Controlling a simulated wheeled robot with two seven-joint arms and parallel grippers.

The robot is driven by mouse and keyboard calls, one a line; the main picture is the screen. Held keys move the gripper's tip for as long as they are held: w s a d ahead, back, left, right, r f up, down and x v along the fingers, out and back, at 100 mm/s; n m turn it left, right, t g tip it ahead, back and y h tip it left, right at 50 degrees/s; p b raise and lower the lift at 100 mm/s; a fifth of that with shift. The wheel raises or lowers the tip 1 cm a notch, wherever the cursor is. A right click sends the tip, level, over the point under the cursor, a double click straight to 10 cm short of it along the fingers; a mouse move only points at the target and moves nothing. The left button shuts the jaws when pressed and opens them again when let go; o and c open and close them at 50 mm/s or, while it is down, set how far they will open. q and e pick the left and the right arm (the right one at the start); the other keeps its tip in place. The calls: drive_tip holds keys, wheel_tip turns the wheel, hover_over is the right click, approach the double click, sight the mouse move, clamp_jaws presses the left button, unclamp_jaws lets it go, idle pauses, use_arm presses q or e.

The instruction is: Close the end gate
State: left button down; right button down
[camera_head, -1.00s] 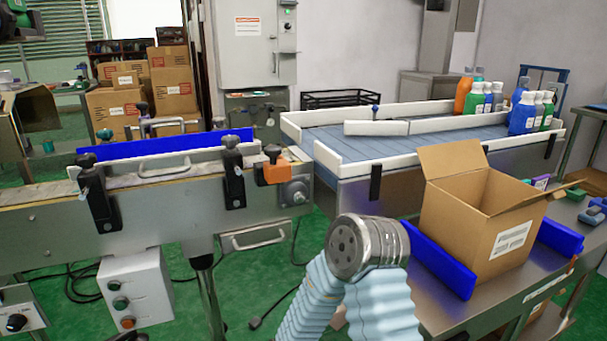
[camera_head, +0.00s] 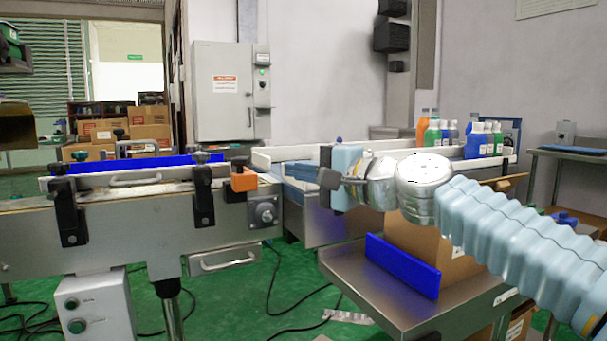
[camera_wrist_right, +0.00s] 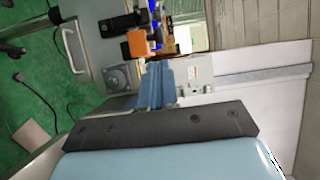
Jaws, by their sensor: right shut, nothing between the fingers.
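My right arm comes in from the right in the head view. Its gripper (camera_head: 326,188) has dark, shut fingers with nothing held, in front of the blue-bedded conveyor (camera_head: 300,172) and to the right of the orange block. The orange block (camera_head: 243,180) sits at the right end of the steel conveyor (camera_head: 150,225); it also shows in the wrist view (camera_wrist_right: 138,45), beyond the dark finger bar (camera_wrist_right: 165,125). A short white bar seen earlier on the blue bed is hidden behind my arm. I cannot tell which part is the end gate.
A cardboard box (camera_head: 425,240) and a blue panel (camera_head: 402,265) stand on the steel table (camera_head: 350,270) below my arm. Several bottles (camera_head: 480,140) stand at the far end of the blue conveyor. Green floor (camera_head: 285,300) lies open between the machines.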

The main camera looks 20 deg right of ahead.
sight(245, 162)
drive_tip(key=p+x, duration=0.1)
drive_tip(key=x, duration=0.9)
drive_tip(key=shift+w+a, duration=0.15)
drive_tip(key=shift+w, duration=0.15)
drive_tip(key=w+p, duration=0.3)
drive_tip(key=w, duration=0.6)
drive_tip(key=shift+w, duration=0.3)
drive_tip(key=shift+r, duration=0.2)
